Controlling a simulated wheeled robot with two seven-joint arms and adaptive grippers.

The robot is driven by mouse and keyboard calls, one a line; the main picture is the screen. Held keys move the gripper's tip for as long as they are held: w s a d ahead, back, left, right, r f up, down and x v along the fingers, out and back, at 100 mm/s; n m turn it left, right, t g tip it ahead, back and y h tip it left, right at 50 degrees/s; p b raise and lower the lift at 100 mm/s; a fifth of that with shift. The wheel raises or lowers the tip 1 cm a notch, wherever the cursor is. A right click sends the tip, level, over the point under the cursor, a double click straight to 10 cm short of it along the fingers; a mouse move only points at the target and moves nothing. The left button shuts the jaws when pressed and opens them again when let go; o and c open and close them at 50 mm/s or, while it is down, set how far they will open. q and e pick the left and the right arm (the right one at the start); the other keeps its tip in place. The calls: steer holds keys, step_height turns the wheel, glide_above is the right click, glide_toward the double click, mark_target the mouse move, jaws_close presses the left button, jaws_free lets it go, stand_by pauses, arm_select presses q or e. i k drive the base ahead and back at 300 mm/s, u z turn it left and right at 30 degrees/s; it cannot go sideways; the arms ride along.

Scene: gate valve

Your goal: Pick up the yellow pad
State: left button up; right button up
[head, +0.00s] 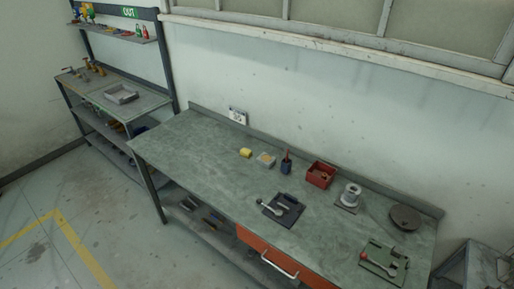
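The yellow pad (245,153) is small and lies on the green workbench top (200,160), toward the back and left of the bench's middle. It lies just left of a small pale box with a tan top (266,159), with a narrow gap between them. Nothing covers the pad. Neither of my grippers shows in the head view, so I cannot see whether they are open or shut.
Right of the pad stand a dark cup (286,164), a red bin (320,175), a spool (350,195) and a round dark dish (405,217). A dark mat with tools (283,209) lies in front. The bench's left part is clear. A shelf unit (125,98) stands at left.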

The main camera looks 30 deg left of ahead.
mark_target(246, 153)
steer(key=i, duration=0.6)
steer(key=u, duration=2)
